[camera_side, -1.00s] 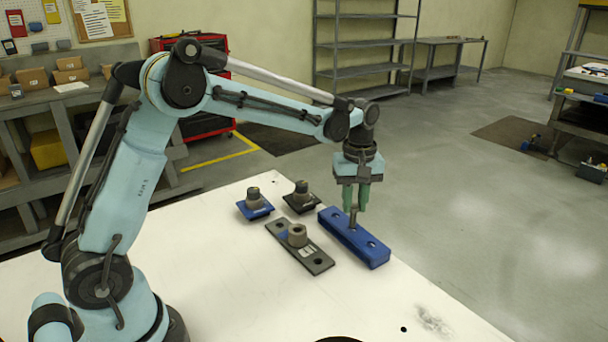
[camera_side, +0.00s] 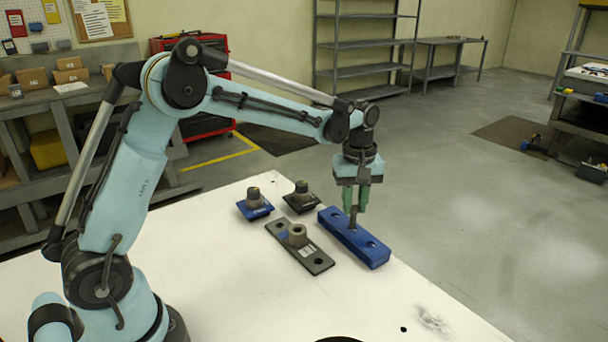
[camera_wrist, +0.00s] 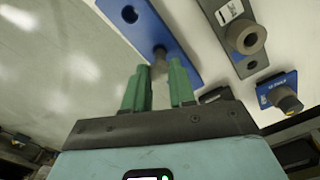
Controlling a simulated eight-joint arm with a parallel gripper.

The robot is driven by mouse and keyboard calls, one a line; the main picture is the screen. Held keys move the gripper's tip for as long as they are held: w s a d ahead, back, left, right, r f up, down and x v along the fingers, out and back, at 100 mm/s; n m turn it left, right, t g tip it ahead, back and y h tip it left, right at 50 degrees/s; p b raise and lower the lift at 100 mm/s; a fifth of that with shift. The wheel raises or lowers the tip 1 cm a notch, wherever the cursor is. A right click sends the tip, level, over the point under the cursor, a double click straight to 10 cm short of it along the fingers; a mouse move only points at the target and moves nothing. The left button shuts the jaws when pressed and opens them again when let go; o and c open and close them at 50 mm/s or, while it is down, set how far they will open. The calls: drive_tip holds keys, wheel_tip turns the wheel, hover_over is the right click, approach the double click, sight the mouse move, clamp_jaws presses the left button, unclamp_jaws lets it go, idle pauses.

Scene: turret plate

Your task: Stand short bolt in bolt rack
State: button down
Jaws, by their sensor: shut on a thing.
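The blue bolt rack (camera_side: 362,246) lies on the white table, with open holes in its top; it also shows in the wrist view (camera_wrist: 178,48). My gripper (camera_side: 357,208) is over the middle of the rack, its green fingers pointing down. It is shut on the short grey bolt (camera_side: 353,217), which is upright between the fingertips. The bolt shows in the wrist view (camera_wrist: 159,60) between the green fingers. Its lower end meets the rack's top at the middle hole; how deep it sits is hidden.
A dark plate with a grey collar (camera_side: 318,262) lies left of the rack. A blue-based fixture (camera_side: 255,209) and a black-based fixture (camera_side: 301,203) stand behind it. The table's right edge is close beyond the rack. The front of the table is mostly clear.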

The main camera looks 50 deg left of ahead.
drive_tip(key=shift+f, duration=1.45)
idle(1.8)
drive_tip(key=c, duration=0.5)
unclamp_jaws()
drive_tip(key=shift+r, duration=0.1)
drive_tip(key=shift+r, duration=3.4)
